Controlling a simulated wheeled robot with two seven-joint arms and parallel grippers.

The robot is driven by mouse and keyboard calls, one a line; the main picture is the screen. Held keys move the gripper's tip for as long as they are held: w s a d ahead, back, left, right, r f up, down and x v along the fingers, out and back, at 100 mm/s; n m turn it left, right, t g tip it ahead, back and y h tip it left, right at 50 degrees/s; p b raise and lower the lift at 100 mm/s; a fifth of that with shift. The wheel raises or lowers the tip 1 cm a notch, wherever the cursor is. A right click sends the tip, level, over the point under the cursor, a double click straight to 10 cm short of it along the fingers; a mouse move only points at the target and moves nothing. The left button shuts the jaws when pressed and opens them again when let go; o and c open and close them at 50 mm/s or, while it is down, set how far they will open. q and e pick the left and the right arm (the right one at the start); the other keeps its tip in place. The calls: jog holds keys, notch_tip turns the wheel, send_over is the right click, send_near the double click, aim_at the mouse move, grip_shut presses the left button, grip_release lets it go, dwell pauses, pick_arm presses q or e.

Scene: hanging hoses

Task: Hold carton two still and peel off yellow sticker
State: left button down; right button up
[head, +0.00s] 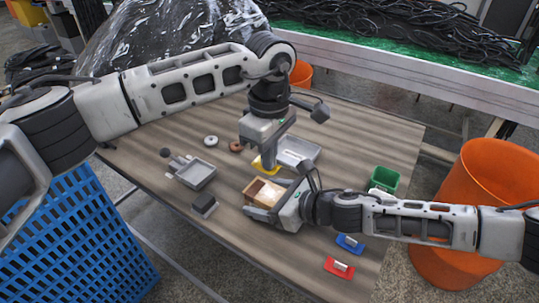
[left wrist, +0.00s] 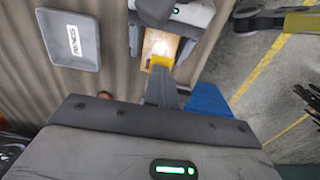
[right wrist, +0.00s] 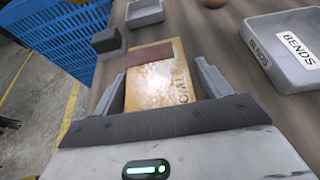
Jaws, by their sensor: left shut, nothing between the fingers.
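Carton two (head: 264,190) is a small tan box with a brown band at one end; its printed lettering shows in the right wrist view (right wrist: 158,85). My right gripper (right wrist: 160,85) has one finger along each side of the carton and appears shut on it. My left gripper (head: 264,162) is shut above the table, just beyond the carton. The yellow sticker (left wrist: 160,62) is at its fingertips, in front of the carton in the left wrist view. It also shows in the head view (head: 258,166). The carton face in the right wrist view shows no yellow.
A smaller grey tray (head: 196,173) and a dark block (head: 204,205) are to the left. A green bin (head: 384,179), blue piece (head: 350,244) and red piece (head: 339,267) are at right. An orange barrel (head: 450,270) stands beyond the edge.

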jog(key=v, duration=1.1)
jog(key=shift+s+d+r, duration=0.1)
jog(key=shift+d, duration=0.15)
jog(key=shift+s+d+r, duration=0.15)
jog(key=shift+d, duration=0.05)
jog(key=shift+r, duration=0.1)
